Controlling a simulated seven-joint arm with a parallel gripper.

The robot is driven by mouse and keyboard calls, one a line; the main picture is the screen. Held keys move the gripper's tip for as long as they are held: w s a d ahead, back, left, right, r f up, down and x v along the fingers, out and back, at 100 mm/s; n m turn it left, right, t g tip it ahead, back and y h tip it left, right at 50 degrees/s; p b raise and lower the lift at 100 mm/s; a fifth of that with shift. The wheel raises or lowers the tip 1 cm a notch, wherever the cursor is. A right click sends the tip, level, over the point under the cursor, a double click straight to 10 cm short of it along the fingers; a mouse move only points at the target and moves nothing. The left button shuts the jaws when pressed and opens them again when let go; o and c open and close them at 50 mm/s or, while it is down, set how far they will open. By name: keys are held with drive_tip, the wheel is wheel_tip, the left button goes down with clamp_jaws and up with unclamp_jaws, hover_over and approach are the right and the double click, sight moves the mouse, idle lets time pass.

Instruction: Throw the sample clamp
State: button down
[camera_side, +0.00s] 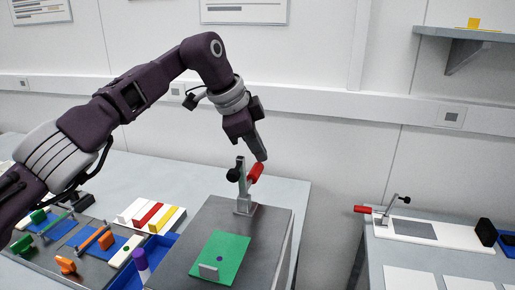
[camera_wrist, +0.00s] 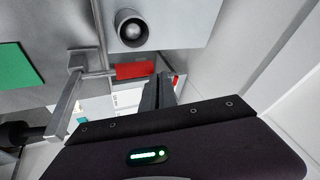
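The sample clamp (camera_side: 243,188) stands on the dark box top behind a green card, its lever raised. It has a metal arm, a black tip and a red handle (camera_side: 256,171) tilted up to the right. In the wrist view the red handle (camera_wrist: 136,70) lies close by my fingers, with the metal arm (camera_wrist: 68,95) to its left. My gripper (camera_side: 262,157) points down just above the red handle; whether it touches is unclear. In the wrist view my gripper's fingers (camera_wrist: 158,88) look together, with nothing seen between them.
The green card (camera_side: 222,258) on the box bears a small upright plate and a purple dot. Another red-handled clamp (camera_side: 383,215) sits on a white base on the right table. Trays with coloured parts (camera_side: 90,245) lie at left. A gap separates the tables.

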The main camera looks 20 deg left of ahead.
drive_tip(key=shift+w+f, duration=0.1)
drive_tip(key=shift+f, duration=0.35)
drive_tip(key=v, duration=0.8)
drive_tip(key=s+a+r+n+t, duration=0.1)
drive_tip(key=a+r+n, duration=0.6)
drive_tip(key=a, duration=0.5)
drive_tip(key=s+a+r+n, duration=0.35)
drive_tip(key=s+a, duration=0.45)
drive_tip(key=s, duration=0.3)
drive_tip(key=s+a+f+n+y, duration=0.1)
drive_tip(key=s+f+n, duration=0.1)
drive_tip(key=s+f, duration=0.6)
drive_tip(key=s+a+f+n+y, duration=0.1)
drive_tip(key=s+f, duration=0.8)
drive_tip(key=s, duration=1)
drive_tip(key=shift+s+a+n+y, duration=0.25)
drive_tip(key=shift+a+n+y, duration=0.1)
drive_tip(key=shift+n+y, duration=0.25)
